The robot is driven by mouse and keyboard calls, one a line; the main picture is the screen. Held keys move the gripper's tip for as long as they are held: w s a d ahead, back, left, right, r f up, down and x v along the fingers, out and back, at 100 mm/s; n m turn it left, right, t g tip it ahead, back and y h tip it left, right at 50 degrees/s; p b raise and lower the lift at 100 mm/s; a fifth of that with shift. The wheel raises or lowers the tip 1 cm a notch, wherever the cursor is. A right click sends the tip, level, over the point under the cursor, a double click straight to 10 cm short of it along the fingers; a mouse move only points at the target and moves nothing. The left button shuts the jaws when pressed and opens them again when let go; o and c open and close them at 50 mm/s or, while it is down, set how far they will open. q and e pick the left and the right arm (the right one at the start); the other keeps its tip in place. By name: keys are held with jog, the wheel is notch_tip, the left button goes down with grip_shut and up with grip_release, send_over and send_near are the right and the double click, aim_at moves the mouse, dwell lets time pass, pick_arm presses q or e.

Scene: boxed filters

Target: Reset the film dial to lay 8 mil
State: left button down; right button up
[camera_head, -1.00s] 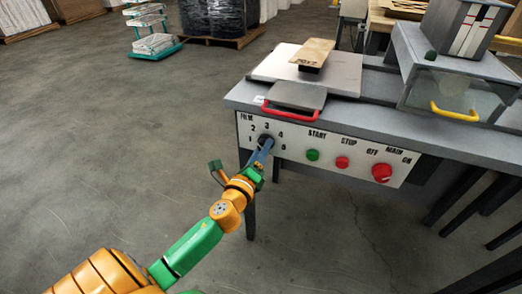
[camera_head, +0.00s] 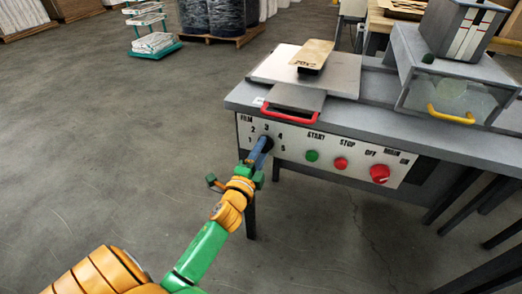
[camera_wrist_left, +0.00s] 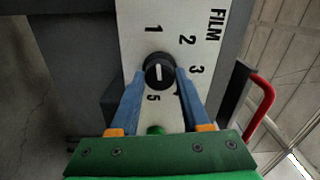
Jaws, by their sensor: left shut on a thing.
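The film dial is a round black knob (camera_wrist_left: 160,71) with a white line, on a white panel at the table's front left corner. In the left wrist view, numbers 1, 2, 3 and 5 show around it; the 4 is mostly hidden by a finger. The white line lies along the 1–5 direction; I cannot tell which end points. My left gripper (camera_wrist_left: 160,82) has its blue fingers on opposite sides of the knob, shut on it. In the head view the gripper (camera_head: 262,148) partly covers the dial. My right gripper is not in view.
Right of the dial on the same panel (camera_head: 330,172) are a green START button (camera_head: 312,156), a red STOP button (camera_head: 341,163) and a red main knob (camera_head: 380,174). A red handle (camera_head: 290,118) juts out above the dial. Open floor lies left of the table.

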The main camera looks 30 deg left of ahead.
pick_arm(q)
jog(key=shift+w+r+n, duration=0.1)
jog(key=shift+r+n, duration=0.2)
jog(key=shift+r, duration=0.15)
jog(key=shift+c, duration=1.8)
grip_release()
jog(key=v, duration=0.6)
jog(key=shift+s+f, duration=0.3)
jog(key=shift+f, duration=0.05)
